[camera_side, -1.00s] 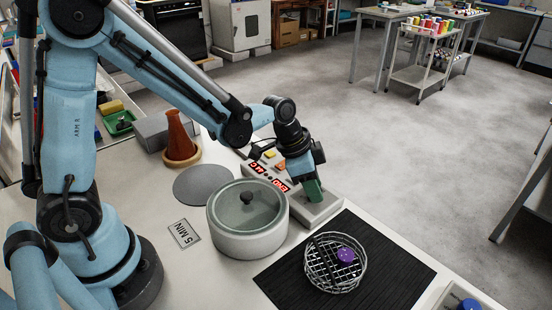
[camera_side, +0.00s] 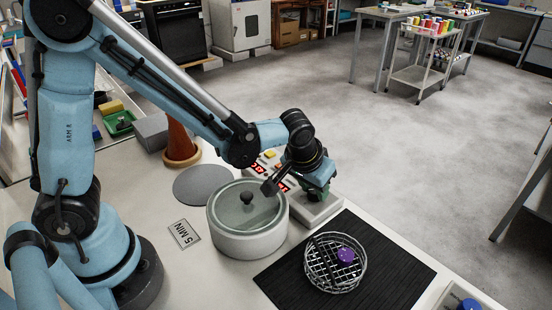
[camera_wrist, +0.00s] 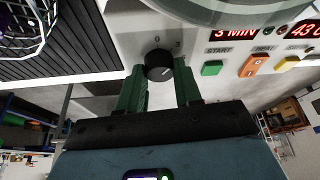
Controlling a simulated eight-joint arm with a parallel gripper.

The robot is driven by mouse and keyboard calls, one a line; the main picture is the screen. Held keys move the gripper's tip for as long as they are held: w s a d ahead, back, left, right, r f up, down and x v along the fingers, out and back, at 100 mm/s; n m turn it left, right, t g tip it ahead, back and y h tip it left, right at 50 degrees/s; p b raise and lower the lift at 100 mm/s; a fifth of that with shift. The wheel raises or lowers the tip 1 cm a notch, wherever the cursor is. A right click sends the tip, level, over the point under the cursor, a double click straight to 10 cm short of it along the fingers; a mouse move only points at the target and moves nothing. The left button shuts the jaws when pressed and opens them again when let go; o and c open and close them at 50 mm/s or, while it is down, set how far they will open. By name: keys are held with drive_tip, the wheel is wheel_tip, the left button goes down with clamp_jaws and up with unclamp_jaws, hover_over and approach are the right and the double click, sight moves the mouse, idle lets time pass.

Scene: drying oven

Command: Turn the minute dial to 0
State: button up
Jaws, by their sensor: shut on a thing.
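The black minute dial (camera_wrist: 158,65) sits on the pale control panel (camera_wrist: 125,28), with a "0" printed above it and a "3" to its upper right. A short white mark shows on its face, but I cannot read its exact heading. The red minute display (camera_wrist: 234,33) reads "3 MIN". My gripper (camera_wrist: 159,78) has its green fingers on either side of the dial and is shut on it. In the side view my gripper (camera_side: 317,194) is down at the panel's right end and hides the dial and part of the displays.
A green start button (camera_wrist: 212,68), an orange switch (camera_wrist: 252,66) and a yellow button (camera_wrist: 286,63) lie beside the dial. The lidded round vessel (camera_side: 247,235) stands close to my wrist. A wire basket (camera_side: 322,278) with a purple item rests on the black mat (camera_side: 395,265).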

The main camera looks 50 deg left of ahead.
drive_tip(key=n+y, duration=0.1)
drive_tip(key=n, duration=0.2)
drive_tip(key=shift+d+n+g, duration=0.15)
drive_tip(key=shift+n+g, duration=0.15)
drive_tip(key=shift+n+g+y, duration=0.4)
drive_tip(key=shift+n+y, duration=0.4)
drive_tip(key=shift+n, duration=1.1)
drive_tip(key=o, duration=1)
drive_tip(key=shift+w, duration=0.1)
drive_tip(key=v, duration=1.2)
